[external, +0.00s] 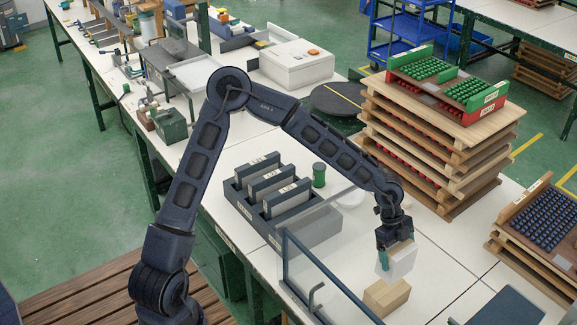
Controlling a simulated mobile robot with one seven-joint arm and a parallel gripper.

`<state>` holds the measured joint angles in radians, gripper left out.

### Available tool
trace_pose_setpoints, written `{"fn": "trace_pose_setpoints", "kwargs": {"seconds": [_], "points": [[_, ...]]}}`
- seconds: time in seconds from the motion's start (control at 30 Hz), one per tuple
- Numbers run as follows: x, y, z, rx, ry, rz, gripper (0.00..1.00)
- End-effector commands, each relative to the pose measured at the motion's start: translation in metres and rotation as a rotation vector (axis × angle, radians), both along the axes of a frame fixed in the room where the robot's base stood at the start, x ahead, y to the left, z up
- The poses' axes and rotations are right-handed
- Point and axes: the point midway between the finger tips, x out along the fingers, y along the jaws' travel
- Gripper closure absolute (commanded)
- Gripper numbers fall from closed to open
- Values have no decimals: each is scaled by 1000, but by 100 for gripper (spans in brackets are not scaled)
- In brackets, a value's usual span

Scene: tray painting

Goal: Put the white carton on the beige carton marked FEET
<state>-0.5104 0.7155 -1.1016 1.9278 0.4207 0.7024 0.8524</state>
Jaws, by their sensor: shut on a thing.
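My gripper (392,244) is shut on the white carton (402,262) and holds it in the air at the right of the picture. The beige carton (386,298) stands on the white table just below the white carton. The white carton seems to hang a little above and behind the beige carton; I cannot tell the exact gap. No FEET marking can be read on the beige carton at this size. The gripper's fingers partly cover the white carton's left side.
A clear panel with a dark frame (322,274) stands left of the beige carton. A grey rack (318,232) with several upright slabs and a green cylinder (319,175) are behind. Stacked wooden trays (445,128) rise at the back right. Another tray stack (535,235) stands at the right.

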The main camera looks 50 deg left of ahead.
Motion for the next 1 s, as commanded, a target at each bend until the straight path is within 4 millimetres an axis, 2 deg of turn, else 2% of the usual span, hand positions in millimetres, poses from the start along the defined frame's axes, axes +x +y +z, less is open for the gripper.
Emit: {"fn": "trace_pose_setpoints", "kwargs": {"seconds": [0.1,0.2,0.47,0.7,1.0], "points": [[-1,-1,-24,0,3,-1,41],[0,-1,-36,-1,1,0,41],[0,0,-51,0,0,0,41],[0,-1,-82,-1,1,1,41],[0,0,-87,0,0,0,41]]}}
